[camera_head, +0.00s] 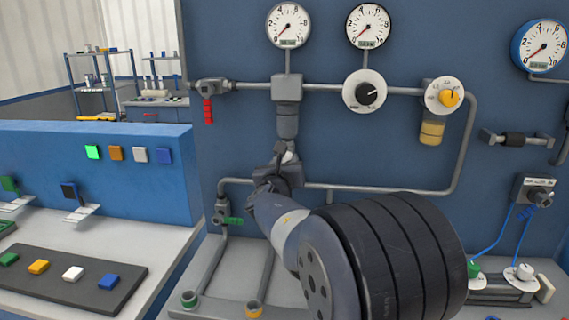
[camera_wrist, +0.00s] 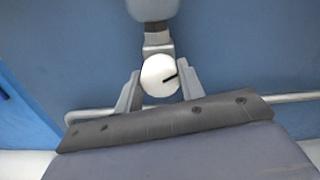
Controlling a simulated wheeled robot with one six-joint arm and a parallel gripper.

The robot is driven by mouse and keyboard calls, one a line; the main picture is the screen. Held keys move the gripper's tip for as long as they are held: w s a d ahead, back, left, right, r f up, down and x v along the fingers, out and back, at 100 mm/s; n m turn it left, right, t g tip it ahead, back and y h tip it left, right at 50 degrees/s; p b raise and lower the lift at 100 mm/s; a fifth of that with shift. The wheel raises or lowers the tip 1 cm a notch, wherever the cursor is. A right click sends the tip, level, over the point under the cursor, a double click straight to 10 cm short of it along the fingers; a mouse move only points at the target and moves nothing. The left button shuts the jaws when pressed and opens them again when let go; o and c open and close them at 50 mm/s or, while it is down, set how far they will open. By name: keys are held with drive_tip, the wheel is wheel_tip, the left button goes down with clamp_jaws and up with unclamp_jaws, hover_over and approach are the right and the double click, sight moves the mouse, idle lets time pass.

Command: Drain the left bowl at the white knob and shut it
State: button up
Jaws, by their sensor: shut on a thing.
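The left bowl (camera_head: 288,124) is a grey cylinder hanging under a grey block in the upper pipe. Its lower end shows at the top of the wrist view (camera_wrist: 152,8). In the head view my gripper (camera_head: 283,163) is just below the bowl, and my wrist hides the knob. I cannot tell the liquid level in the left bowl.
A second bowl (camera_head: 431,132) with yellow contents hangs at the right, below a white dial. A red lever (camera_head: 208,111) hangs at the left and a green-handled valve (camera_head: 230,220) sits lower. A pipe (camera_wrist: 290,97) runs behind my gripper. Gauges are above.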

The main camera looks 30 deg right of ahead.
drive_tip(key=m+b, duration=0.5)
drive_tip(key=b, duration=0.1)
idle(0.4)
drive_tip(key=o, duration=1)
drive_tip(key=shift+s, duration=0.1)
drive_tip(key=v, duration=1)
drive_tip(key=shift+s+a, duration=0.25)
drive_tip(key=shift+a, duration=0.05)
